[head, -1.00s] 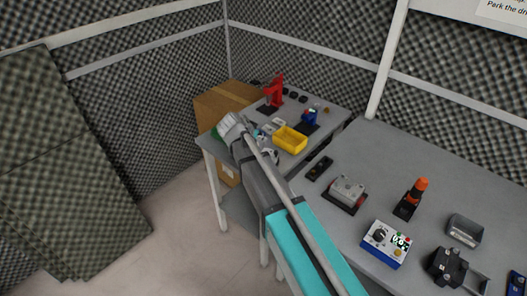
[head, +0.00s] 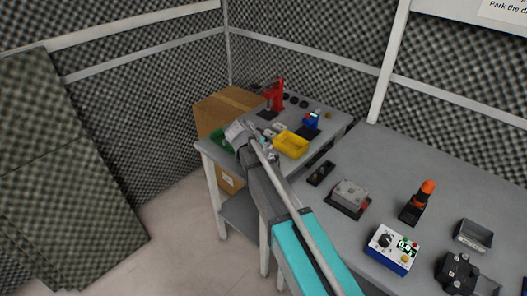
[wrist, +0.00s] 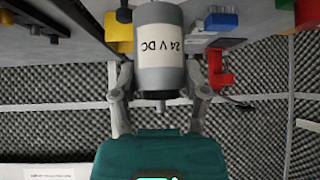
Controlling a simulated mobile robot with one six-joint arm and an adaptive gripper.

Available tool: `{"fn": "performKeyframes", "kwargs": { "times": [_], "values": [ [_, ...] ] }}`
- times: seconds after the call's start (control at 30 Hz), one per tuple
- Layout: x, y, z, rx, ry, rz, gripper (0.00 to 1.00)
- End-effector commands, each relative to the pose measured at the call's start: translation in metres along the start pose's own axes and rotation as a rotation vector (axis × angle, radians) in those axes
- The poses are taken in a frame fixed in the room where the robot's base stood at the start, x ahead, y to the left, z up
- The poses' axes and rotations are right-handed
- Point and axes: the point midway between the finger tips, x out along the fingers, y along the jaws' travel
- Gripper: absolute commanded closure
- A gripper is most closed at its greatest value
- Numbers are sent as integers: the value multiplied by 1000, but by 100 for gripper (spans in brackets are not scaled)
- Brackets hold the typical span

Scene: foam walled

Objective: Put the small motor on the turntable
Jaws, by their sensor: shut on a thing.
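The small motor (wrist: 161,50) is a grey cylinder with a white band reading "24 V DC", upside down in the wrist view. My gripper (wrist: 160,85) is shut on it, with one finger on each side. A short shaft points from its lower end in that view. In the head view my gripper end (head: 240,132) is above the left end of the far table (head: 222,158), and the motor cannot be made out there. I cannot pick out the turntable for certain in either view.
A green bin (head: 220,141) and a yellow bin (head: 291,146) flank my arm's end. A red press (head: 274,95) and a blue device (head: 312,121) stand behind. The near table holds a grey block (head: 350,194), an orange-topped stand (head: 418,203) and a control box (head: 391,249).

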Motion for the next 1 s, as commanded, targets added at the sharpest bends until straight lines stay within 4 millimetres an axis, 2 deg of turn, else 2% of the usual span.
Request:
{"fn": "performKeyframes", "kwargs": {
  "times": [0.17, 0.43, 1.0],
  "values": [
    [16, 0, 4, 0, 1, 1, 100],
    [30, 0, 20, 0, 1, 0, 100],
    [34, 0, 23, 0, 1, 0, 100]
  ]
}}
